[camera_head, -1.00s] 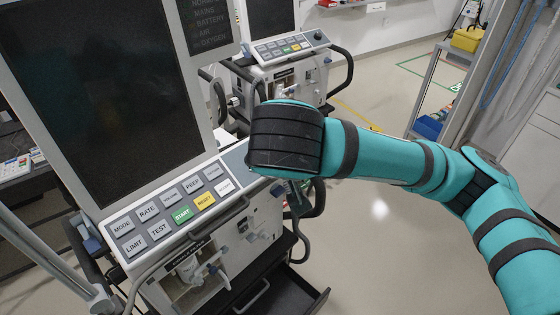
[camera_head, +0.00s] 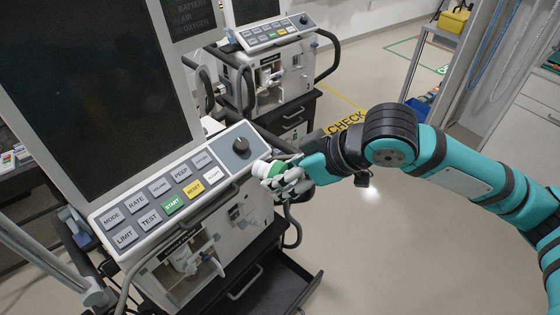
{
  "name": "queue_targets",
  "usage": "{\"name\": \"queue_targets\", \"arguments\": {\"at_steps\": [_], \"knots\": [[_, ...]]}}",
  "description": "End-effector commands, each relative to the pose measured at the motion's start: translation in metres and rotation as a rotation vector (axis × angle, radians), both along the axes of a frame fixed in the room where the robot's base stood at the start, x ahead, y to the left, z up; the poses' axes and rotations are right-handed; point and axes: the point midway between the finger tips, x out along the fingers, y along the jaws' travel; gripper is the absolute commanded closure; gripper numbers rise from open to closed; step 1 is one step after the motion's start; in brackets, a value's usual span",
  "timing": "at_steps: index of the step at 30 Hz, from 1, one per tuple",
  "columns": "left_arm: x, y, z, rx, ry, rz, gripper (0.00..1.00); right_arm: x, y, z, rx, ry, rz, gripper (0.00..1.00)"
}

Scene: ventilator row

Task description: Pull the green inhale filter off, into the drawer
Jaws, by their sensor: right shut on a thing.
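My right gripper (camera_head: 284,180) is beside the right end of the near ventilator's control panel, in front of the dark knob. It is shut on a small white and green round piece, which looks like the green inhale filter (camera_head: 263,169). My fingers cover much of it, and I cannot tell whether it still touches a port. The drawer (camera_head: 290,290) is pulled out at the bottom of the near ventilator's cart, dark inside, below my gripper. My left gripper is not in view.
The near ventilator's control panel (camera_head: 170,195) and dark screen (camera_head: 105,80) fill the left. A second ventilator (camera_head: 275,75) stands behind. Black hoses and handles jut out around the front. The floor (camera_head: 380,260) right of the drawer is clear.

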Motion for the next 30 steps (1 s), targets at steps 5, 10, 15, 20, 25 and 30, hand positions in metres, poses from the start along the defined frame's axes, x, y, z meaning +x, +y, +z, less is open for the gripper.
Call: {"name": "queue_targets", "arguments": {"at_steps": [5,10,15,20,25,30], "knots": [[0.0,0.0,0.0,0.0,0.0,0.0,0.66,-0.003,-0.007,-0.013,0.001,0.005,0.181,1.0],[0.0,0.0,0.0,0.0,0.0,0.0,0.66,-0.006,-0.012,-0.023,0.001,0.003,0.335,1.0],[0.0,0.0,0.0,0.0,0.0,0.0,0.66,-0.008,-0.015,-0.03,-0.001,0.0,0.439,1.0],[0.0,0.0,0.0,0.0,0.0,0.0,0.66,-0.009,-0.016,-0.032,0.001,-0.003,0.48,1.0],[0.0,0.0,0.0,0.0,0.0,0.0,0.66,-0.01,-0.016,-0.032,0.001,-0.003,0.485,1.0],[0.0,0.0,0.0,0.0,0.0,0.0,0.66,-0.016,-0.017,-0.03,0.003,-0.001,0.47,1.0]]}}
